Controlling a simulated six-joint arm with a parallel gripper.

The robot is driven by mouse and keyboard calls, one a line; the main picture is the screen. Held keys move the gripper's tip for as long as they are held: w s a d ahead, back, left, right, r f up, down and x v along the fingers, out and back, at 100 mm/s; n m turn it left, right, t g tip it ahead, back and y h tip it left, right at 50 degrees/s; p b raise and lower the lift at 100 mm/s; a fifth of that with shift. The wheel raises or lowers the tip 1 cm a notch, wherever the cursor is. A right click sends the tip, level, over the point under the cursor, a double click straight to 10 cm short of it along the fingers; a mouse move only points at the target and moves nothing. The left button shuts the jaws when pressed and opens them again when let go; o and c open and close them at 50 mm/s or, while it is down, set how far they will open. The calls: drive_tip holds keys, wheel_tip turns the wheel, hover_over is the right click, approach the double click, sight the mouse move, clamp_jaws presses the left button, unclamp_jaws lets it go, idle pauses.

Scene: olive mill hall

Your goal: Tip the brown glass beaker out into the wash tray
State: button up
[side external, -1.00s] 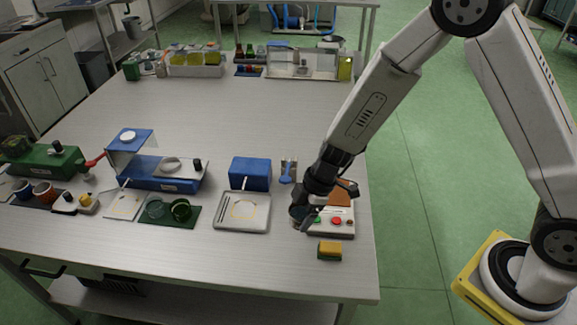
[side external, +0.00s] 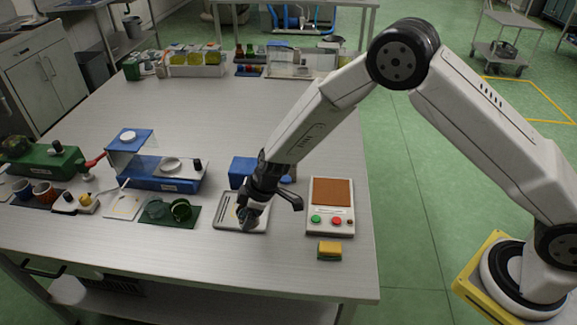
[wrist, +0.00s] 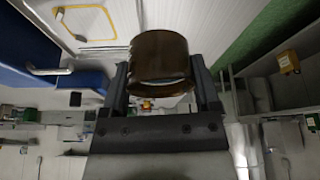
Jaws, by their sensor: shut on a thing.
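My gripper (side external: 246,217) is shut on the brown glass beaker (wrist: 160,57), which sits between the two fingers in the wrist view. In the side view the gripper is over the wash tray, and the beaker is mostly hidden by the dark fingers.
A device with a brown plate and coloured buttons (side external: 331,207) stands right of the tray, with a yellow sponge (side external: 329,250) in front. A blue box (side external: 241,171) is just behind. A green mat with glassware (side external: 157,222) lies to the left. The table's front strip is clear.

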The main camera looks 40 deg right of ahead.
drive_tip(key=shift+w+a+f+m+t+h, duration=0.1)
drive_tip(key=shift+w+a+f+m, duration=0.25)
drive_tip(key=shift+w+a, duration=0.5)
drive_tip(key=shift+w+a+f+m+t+h, duration=0.1)
drive_tip(key=shift+w+a+f+m, duration=0.3)
drive_tip(key=shift+w+a, duration=0.5)
drive_tip(key=shift+w+a+f+m+t+h, duration=0.1)
drive_tip(key=shift+w+a+f+m, duration=0.35)
drive_tip(key=shift+a, duration=0.65)
drive_tip(key=shift+m+h, duration=0.3)
drive_tip(key=shift+m, duration=0.5)
drive_tip(key=shift+w+a+f, duration=0.2)
drive_tip(key=shift+w+a, duration=0.25)
drive_tip(key=shift+a, duration=0.35)
drive_tip(key=shift+w+a+f, duration=0.25)
drive_tip(key=shift+w+a, duration=0.25)
drive_tip(key=shift+a, duration=0.3)
drive_tip(key=shift+w+a+f, duration=0.2)
drive_tip(key=shift+w+a, duration=0.25)
drive_tip(key=shift+a, duration=0.35)
drive_tip(key=shift+d, duration=0.15)
drive_tip(key=shift+d+r+m+t+y, duration=0.15)
drive_tip(key=shift+d+r+m+y, duration=0.1)
drive_tip(key=shift+d+y, duration=0.65)
drive_tip(key=shift+d+r+m+t+y, duration=0.15)
drive_tip(key=shift+d+r+y, duration=0.1)
drive_tip(key=shift+d+y, duration=0.6)
drive_tip(key=shift+a+y, duration=0.1)
drive_tip(key=shift+y, duration=0.15)
